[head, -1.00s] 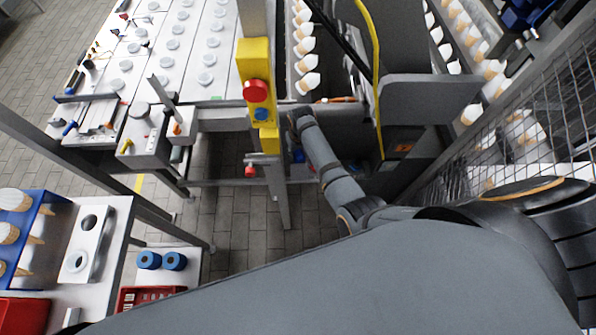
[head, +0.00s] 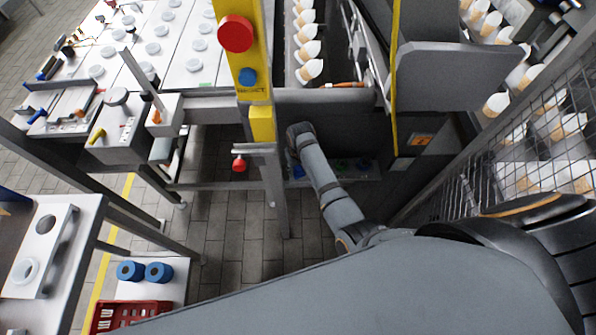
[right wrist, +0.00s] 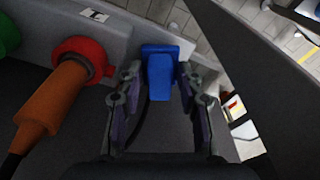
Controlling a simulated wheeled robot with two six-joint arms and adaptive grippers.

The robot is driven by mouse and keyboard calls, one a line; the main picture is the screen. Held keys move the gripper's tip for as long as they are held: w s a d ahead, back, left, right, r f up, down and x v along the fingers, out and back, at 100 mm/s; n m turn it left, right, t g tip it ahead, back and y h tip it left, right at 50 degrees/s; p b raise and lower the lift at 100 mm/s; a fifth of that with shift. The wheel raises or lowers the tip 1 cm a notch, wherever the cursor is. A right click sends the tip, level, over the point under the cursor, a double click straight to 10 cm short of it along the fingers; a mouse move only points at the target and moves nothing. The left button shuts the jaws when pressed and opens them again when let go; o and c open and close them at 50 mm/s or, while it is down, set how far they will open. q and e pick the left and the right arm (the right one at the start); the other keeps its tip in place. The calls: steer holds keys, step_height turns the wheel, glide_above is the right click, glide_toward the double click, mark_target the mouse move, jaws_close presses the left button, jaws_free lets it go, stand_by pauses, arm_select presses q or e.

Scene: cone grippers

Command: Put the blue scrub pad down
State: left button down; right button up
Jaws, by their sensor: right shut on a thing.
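My left gripper is not in view.
In the right wrist view, an orange plug (right wrist: 50,100) with a cable sits in a red socket (right wrist: 82,55) left of the gripper. In the head view a yellow post with a red button (head: 236,33) stands close by. A wire-mesh fence (head: 520,150) rises at the right.

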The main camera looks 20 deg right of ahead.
mark_target(299, 170)
steer(key=shift+f, duration=0.2)
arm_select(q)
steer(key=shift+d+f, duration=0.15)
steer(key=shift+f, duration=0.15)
arm_select(e)
steer(key=o, duration=0.9)
steer(key=shift+f, duration=0.15)
steer(key=shift+c, duration=0.2)
steer(key=shift+r+p, duration=0.45)
steer(key=shift+p, duration=0.1)
arm_select(q)
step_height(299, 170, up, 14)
steer(key=p, duration=1.3)
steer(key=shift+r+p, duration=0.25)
steer(key=shift+p, duration=0.15)
arm_select(e)
step_height(299, 170, up, 11)
steer(key=s, duration=0.1)
steer(key=shift+s+r, duration=0.15)
steer(key=shift+s, duration=0.05)
